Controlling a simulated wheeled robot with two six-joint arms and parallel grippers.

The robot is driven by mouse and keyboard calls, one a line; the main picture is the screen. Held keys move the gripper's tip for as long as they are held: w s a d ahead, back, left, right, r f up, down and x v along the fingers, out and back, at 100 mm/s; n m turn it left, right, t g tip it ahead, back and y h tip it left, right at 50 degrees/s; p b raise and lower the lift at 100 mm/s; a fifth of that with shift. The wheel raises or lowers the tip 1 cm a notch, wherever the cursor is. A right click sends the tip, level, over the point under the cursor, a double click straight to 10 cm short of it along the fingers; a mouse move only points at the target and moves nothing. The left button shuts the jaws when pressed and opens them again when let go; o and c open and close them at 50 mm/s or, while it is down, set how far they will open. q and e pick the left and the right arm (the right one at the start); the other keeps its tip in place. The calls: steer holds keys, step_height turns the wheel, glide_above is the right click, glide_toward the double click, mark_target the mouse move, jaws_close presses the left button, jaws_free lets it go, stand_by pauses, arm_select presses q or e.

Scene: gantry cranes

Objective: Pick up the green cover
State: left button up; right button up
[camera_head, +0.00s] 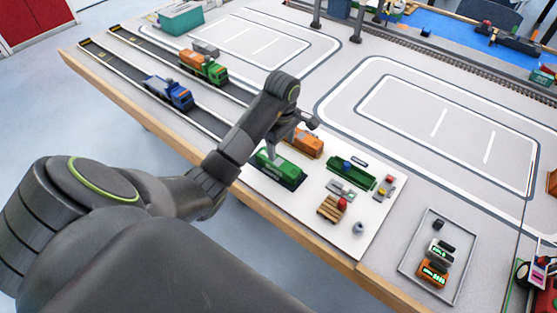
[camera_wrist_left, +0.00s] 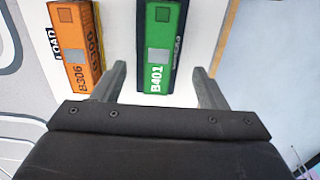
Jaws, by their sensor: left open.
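The green cover (camera_head: 280,168) is a long green block on a white board at the table's near side. In the left wrist view the green cover (camera_wrist_left: 161,45) carries the label B401 and a grey square on its top. My left gripper (camera_head: 273,150) is open and points down at it. In the left wrist view the two fingers of my left gripper (camera_wrist_left: 162,82) stand apart, one to each side of the cover's near end. I cannot tell how high the tips are above the board. My right gripper is not in view.
An orange block (camera_head: 307,144), labelled B306 in the left wrist view (camera_wrist_left: 76,45), lies close beside the cover. A green tray-like part (camera_head: 351,173), a wooden pallet (camera_head: 331,208) and small parts share the board. Toy trucks (camera_head: 168,92) stand on lanes at the left.

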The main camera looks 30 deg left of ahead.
mark_target(280, 163)
arm_select(q)
steer(key=shift+a+f+b, duration=0.1)
steer(key=shift+f+b, duration=2.5)
steer(key=shift+f, duration=0.4)
steer(key=shift+f+p, duration=0.25)
steer(key=shift+p, duration=0.1)
steer(key=shift+a+f, duration=0.1)
steer(key=shift+f, duration=1.35)
steer(key=shift+c, duration=0.3)
steer(key=shift+w, duration=0.1)
steer(key=c, duration=1)
